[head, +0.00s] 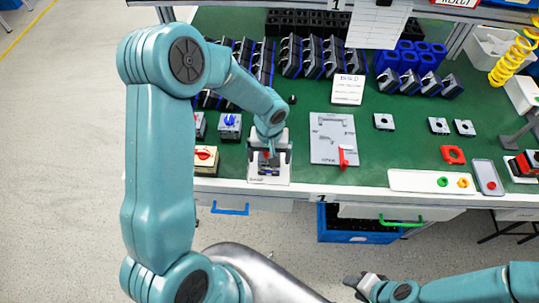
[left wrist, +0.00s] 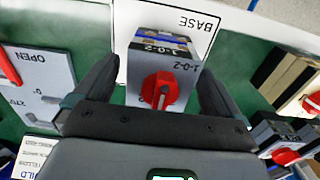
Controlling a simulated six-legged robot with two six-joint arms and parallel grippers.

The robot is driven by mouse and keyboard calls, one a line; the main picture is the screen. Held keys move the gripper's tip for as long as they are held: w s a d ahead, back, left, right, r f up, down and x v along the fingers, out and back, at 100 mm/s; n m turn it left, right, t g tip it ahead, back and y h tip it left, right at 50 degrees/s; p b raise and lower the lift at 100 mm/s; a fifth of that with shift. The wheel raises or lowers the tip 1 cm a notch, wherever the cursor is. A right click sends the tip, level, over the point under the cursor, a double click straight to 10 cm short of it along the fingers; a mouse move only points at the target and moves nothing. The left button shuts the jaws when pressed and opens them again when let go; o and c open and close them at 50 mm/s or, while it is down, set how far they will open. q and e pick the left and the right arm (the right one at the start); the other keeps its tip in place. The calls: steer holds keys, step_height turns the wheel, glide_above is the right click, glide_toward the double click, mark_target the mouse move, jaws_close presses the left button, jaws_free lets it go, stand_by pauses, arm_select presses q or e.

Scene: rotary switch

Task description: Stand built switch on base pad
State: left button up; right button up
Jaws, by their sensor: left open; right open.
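The built switch (left wrist: 147,97) is a grey block with a red knob and "1-0-2" labels. In the left wrist view it sits at the white base pad (left wrist: 196,40), between the fingers of my left gripper (left wrist: 152,85). The fingers are apart, one on each side of the switch; whether they touch it is hard to tell. In the head view my left gripper (head: 269,155) is over the base pad (head: 270,181) at the table's front edge and hides most of the switch. My right gripper (head: 364,284) is open and empty, low in front of the table.
A grey board (head: 325,127) with a red lever lies right of the pad. Switches with blue (head: 230,121) and red (head: 205,159) knobs stand to the left. Dark part bins (head: 310,57) line the back. Green table between the board and right-hand parts is partly clear.

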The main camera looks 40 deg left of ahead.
arm_select(q)
step_height(320, 180, up, 10)
steer(key=shift+r+b, duration=0.2)
steer(key=shift+b, duration=0.15)
steer(key=shift+s+r, duration=0.1)
steer(key=shift+r, duration=0.4)
steer(key=shift+f, duration=0.1)
steer(key=shift+s, duration=0.1)
